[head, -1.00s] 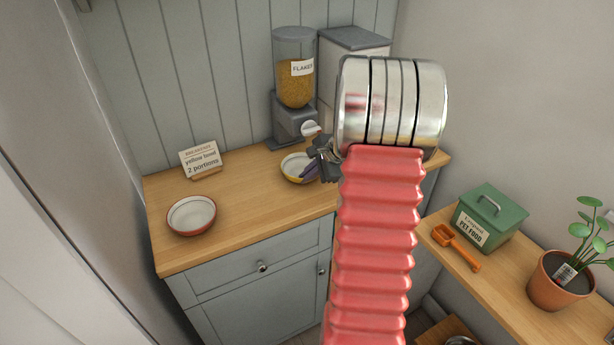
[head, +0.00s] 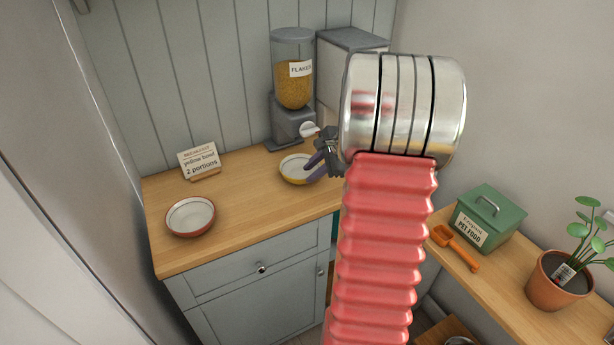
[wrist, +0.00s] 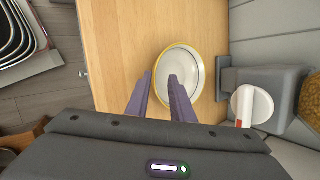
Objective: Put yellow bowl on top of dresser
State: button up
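The yellow bowl (head: 293,177), white inside with a yellow rim, stands upright on the wooden top of the dresser (head: 245,233), in front of the flakes dispenser. It looks empty in the wrist view (wrist: 190,97). My gripper (head: 309,172) is open at the bowl's right side, its two purple fingers spread apart. In the wrist view my gripper (wrist: 160,75) has one finger over the bowl's inside and the other just outside its rim. Nothing is held between the fingers. I cannot tell whether a finger touches the bowl.
A red-rimmed bowl (head: 190,216) stands at the dresser's left, before a card (head: 199,161) reading "yellow bowl 2 portions". The flakes dispenser (head: 293,85) is close behind. A green pet-food box (head: 488,215), an orange scoop (head: 456,247) and a potted plant (head: 557,280) stand on a right-hand shelf.

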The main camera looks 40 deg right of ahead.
jog(key=v, duration=0.7)
jog(key=shift+s+r, duration=0.2)
jog(key=shift+r, duration=0.15)
jog(key=a+r+n+g, duration=0.1)
jog(key=a+r+n, duration=0.3)
jog(key=a, duration=0.8)
jog(key=a+r+n+g, duration=0.1)
jog(key=a+r+n, duration=0.1)
jog(key=a+n, duration=0.65)
jog(key=s+a+n, duration=0.5)
jog(key=s+a, duration=0.1)
jog(key=a, duration=0.3)
jog(key=s+a+n+h, duration=0.1)
jog(key=s+a+n, duration=0.4)
jog(key=a, duration=0.5)
jog(key=shift+s+n, duration=0.35)
jog(key=shift+s, duration=0.7)
jog(key=shift+c, duration=0.3)
